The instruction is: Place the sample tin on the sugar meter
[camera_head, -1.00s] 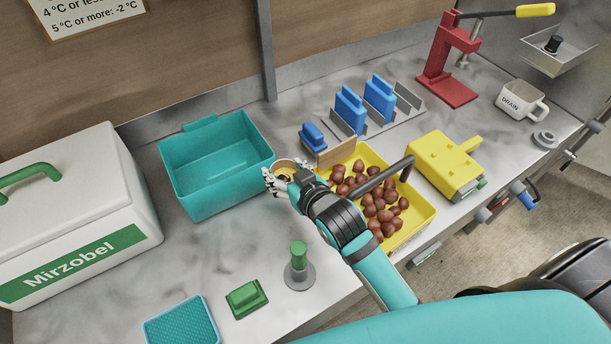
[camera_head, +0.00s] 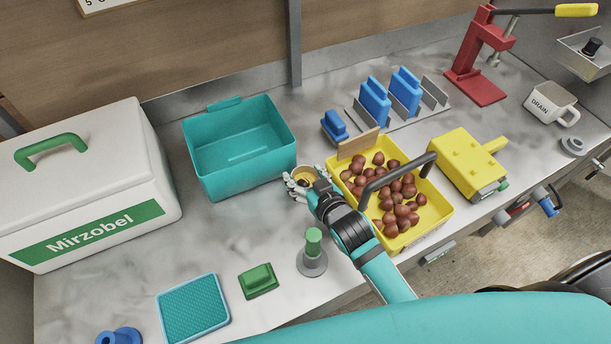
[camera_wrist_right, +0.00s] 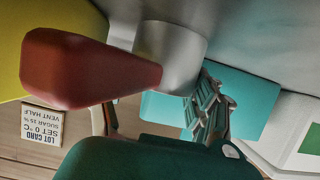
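The sample tin (camera_head: 304,173), a small cup with a tan rim, is in my right gripper (camera_head: 306,184) in the head view, between the teal bin and the yellow tray. In the right wrist view it is a silver cylinder (camera_wrist_right: 172,55), with a dark red handle-like part (camera_wrist_right: 85,70) reaching left. One ribbed finger of my right gripper (camera_wrist_right: 160,112) touches the tin's edge; the other is partly hidden behind the red part. The tin's height above the counter is unclear. I cannot tell which device is the sugar meter. My left gripper is not in view.
A teal bin (camera_head: 205,175) stands left of the tin, a yellow tray (camera_head: 437,218) of chestnuts right. A grey-based green-handled piece (camera_head: 312,262), a green block (camera_head: 258,280) and a teal pad (camera_head: 193,308) lie nearer. Open counter lies before the white box (camera_head: 80,170).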

